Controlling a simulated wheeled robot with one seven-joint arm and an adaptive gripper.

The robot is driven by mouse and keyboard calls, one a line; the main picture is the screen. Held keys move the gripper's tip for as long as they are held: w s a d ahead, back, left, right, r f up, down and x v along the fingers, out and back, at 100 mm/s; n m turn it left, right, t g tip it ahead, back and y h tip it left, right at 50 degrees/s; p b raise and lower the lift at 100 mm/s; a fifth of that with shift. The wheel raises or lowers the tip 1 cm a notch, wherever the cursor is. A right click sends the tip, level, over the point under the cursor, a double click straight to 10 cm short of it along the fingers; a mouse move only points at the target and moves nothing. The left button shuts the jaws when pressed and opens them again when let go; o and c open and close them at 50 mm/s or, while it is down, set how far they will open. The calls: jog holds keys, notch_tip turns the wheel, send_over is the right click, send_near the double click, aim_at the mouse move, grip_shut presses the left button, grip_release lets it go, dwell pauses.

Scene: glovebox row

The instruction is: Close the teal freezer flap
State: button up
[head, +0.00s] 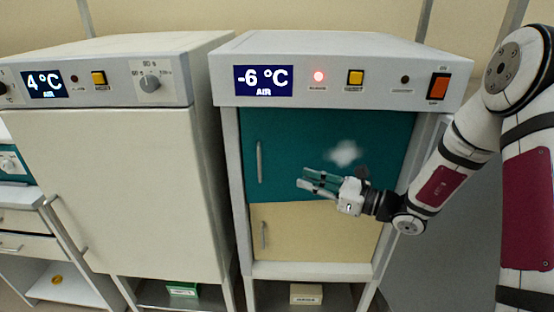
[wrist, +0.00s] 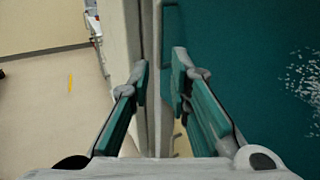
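The teal flap (head: 290,135) is the upper door of the right-hand unit, with an upright pale handle (head: 259,161) at its left side. It looks about flush with the frame; I cannot tell whether a small gap is left. A white frost-like patch (head: 343,153) marks it, and this also shows in the wrist view (wrist: 305,80). My gripper (head: 302,177) is in front of the flap's lower middle, pointing left towards the handle, apart from it. In the wrist view my gripper (wrist: 160,60) has its fingers apart with nothing held, and the teal surface (wrist: 240,45) fills the right side.
A cream door (head: 315,232) with its own handle sits below the flap. The unit's panel (head: 330,82) shows -6 °C and a lit red lamp (head: 319,76). A second unit (head: 110,180) stands close on the left. Small boxes lie on the shelves below.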

aim_at(264, 166)
jog(key=x, duration=1.3)
jog(key=shift+w+a+p, duration=0.15)
jog(key=shift+a+p, duration=0.1)
jog(key=shift+p, duration=0.1)
grip_shut()
